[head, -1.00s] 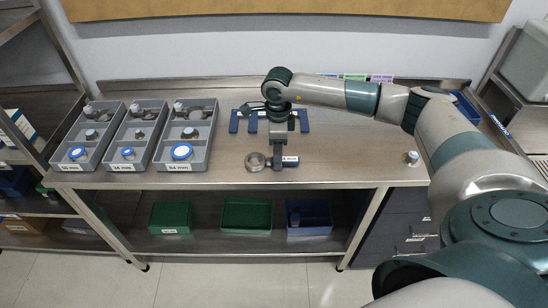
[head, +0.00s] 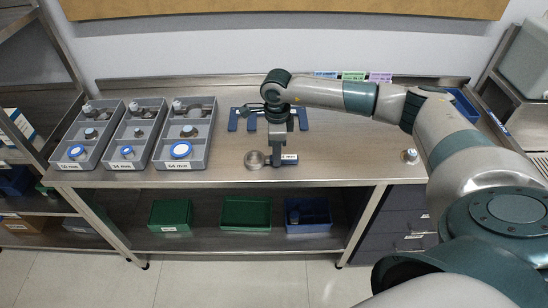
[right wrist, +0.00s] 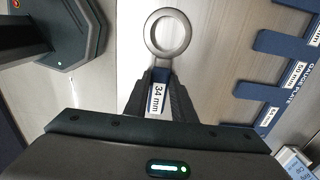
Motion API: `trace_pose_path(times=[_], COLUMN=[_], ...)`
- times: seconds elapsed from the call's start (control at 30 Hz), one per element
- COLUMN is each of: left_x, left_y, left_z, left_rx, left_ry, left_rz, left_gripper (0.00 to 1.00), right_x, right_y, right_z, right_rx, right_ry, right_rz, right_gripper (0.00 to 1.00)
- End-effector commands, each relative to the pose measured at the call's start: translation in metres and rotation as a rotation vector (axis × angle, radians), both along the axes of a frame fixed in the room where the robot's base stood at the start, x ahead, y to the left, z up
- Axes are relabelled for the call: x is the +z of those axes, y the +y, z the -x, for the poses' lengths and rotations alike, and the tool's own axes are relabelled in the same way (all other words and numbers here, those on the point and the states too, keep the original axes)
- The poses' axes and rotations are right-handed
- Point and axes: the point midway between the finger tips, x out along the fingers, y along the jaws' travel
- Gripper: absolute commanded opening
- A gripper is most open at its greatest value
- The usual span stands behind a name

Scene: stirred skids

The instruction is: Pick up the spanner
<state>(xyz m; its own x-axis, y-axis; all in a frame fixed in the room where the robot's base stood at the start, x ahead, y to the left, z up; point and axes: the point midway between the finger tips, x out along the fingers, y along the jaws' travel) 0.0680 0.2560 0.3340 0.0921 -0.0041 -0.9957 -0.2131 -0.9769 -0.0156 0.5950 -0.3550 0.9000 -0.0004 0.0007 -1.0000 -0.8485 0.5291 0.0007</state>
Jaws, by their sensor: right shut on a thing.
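The spanner is a steel ring (head: 254,160) with a short blue handle (head: 289,159), at the front middle of the steel bench. In the right wrist view the ring (right wrist: 151,45) lies beyond my fingertips, and the handle's white label (right wrist: 158,92) reads "34 mm". My right gripper (head: 276,162) points down at the handle. In the right wrist view its fingers (right wrist: 160,85) are shut on the handle, one on each side. I cannot tell whether the spanner touches the bench or is just above it. My left gripper is not in view.
A blue gauge plate (head: 233,121) lies behind my right gripper. Grey trays (head: 187,142) with parts and size labels stand at the left. A small metal piece (head: 409,156) stands at the bench's right. The bench between my gripper and that piece is clear.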

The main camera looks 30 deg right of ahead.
Motion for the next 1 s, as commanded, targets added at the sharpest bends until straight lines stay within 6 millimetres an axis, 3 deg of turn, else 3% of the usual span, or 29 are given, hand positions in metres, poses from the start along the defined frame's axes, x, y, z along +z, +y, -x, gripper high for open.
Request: trace_pose_path(times=[0.27, 0.5, 0.7, 0.8, 1.0], left_x=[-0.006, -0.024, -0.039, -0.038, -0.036], left_y=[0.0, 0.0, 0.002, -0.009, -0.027], left_z=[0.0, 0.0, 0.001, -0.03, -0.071], left_rx=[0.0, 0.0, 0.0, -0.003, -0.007], left_ry=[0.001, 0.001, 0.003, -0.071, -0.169], left_rz=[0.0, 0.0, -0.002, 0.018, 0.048], left_gripper=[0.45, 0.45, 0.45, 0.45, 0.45], right_x=[0.007, 0.037, 0.059, 0.071, 0.089], right_y=[0.0, 0.0, -0.022, -0.032, -0.049], right_z=[-0.001, -0.002, 0.029, 0.045, 0.07], right_rx=[0.0, 0.0, -0.002, -0.002, -0.001], right_ry=[-0.003, -0.007, -0.005, -0.003, -0.003], right_rz=[-0.001, 0.001, 0.002, 0.002, 0.001], right_gripper=[0.0, 0.0, 0.0, 0.0, 0.0])
